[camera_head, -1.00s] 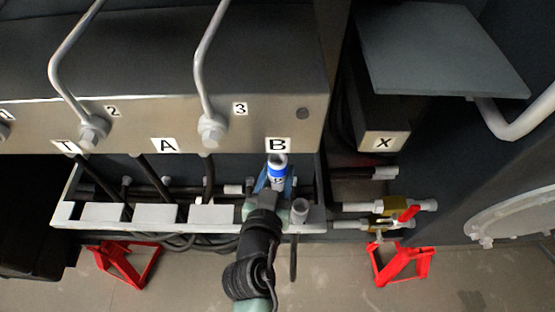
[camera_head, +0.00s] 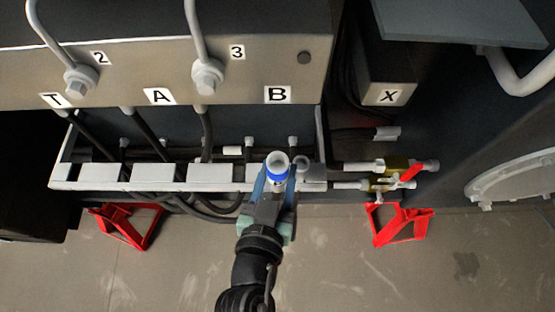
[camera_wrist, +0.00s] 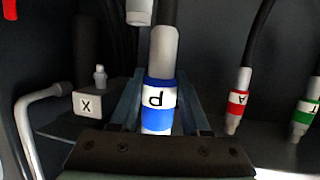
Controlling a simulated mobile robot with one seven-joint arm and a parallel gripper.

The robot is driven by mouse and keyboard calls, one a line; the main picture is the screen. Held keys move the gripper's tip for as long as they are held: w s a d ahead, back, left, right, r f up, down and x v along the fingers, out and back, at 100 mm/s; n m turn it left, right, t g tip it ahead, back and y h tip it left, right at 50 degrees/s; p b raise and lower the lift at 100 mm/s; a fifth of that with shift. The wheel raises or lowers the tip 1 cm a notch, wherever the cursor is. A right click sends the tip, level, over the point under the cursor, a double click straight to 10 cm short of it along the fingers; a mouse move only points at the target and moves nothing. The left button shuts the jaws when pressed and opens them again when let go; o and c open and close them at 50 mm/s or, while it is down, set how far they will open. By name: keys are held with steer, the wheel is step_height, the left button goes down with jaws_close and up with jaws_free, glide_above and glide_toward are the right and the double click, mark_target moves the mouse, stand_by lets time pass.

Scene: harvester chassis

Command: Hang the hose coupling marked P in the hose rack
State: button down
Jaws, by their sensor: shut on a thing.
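The hose coupling marked P (camera_wrist: 160,118) is a grey sleeve with blue and white bands; its letter appears upside down in the wrist view. My gripper (camera_wrist: 155,110) is shut on it, with a finger on each side. In the head view the coupling (camera_head: 277,168) shows its round top and blue band between the blue fingers of my gripper (camera_head: 275,185).
A red-banded coupling marked A (camera_wrist: 238,103) and a green-banded one (camera_wrist: 303,118) hang at right in the wrist view. The manifold with port label B (camera_head: 278,95) is behind the rack. Valve fittings with a red handle (camera_head: 408,174) lie right; red stands (camera_head: 400,222) stand on the floor.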

stand_by(0.3)
steer(key=a+b, duration=0.3)
steer(key=a, duration=2)
stand_by(0.3)
step_height(320, 180, down, 2)
steer(key=b, duration=0.2)
steer(key=shift+f+b, duration=0.15)
steer(key=shift+b, duration=0.15)
